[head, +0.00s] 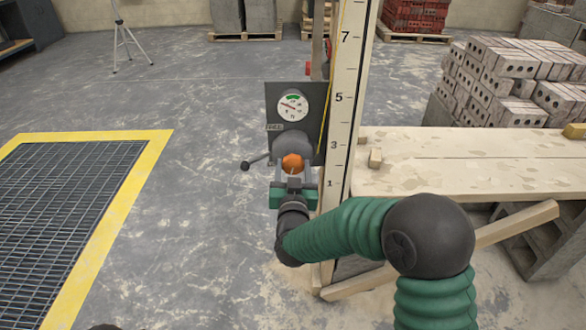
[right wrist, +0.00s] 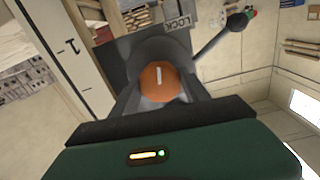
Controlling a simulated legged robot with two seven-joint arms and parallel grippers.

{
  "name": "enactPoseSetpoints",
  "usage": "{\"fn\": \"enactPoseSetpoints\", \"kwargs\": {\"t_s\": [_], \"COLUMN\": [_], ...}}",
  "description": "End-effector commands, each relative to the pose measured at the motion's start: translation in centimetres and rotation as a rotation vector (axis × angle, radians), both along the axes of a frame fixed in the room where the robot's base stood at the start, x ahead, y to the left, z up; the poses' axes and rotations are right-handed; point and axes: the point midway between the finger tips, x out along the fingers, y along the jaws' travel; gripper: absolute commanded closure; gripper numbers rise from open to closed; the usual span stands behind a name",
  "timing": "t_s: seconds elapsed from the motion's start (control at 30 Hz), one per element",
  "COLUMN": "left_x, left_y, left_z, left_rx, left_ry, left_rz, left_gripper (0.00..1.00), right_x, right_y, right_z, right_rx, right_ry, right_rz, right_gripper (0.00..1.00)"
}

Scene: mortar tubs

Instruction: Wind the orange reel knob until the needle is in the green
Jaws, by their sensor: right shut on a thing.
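My left gripper is not in view.
The staff (head: 343,100) and plank bench (head: 450,175) stand right. A yellow-edged floor grate (head: 150,150) lies left.

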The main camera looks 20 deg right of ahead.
Motion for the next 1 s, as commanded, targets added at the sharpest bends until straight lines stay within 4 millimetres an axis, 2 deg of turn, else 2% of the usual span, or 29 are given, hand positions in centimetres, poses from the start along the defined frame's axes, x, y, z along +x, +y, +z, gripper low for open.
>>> {"fn": "enactPoseSetpoints", "kwargs": {"t_s": [0.27, 1.0], "left_x": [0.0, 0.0], "left_y": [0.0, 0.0], "left_z": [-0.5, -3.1], "left_rx": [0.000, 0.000], "left_ry": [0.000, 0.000], "left_rz": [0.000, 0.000], "left_gripper": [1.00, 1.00], "right_x": [0.0, -0.1], "right_y": [0.0, -0.1], "right_z": [-0.2, -0.4], "right_rx": [0.176, 0.796], "right_ry": [-0.049, -0.227], "right_rz": [0.001, -0.003], "right_gripper": [0.87, 0.87]}}
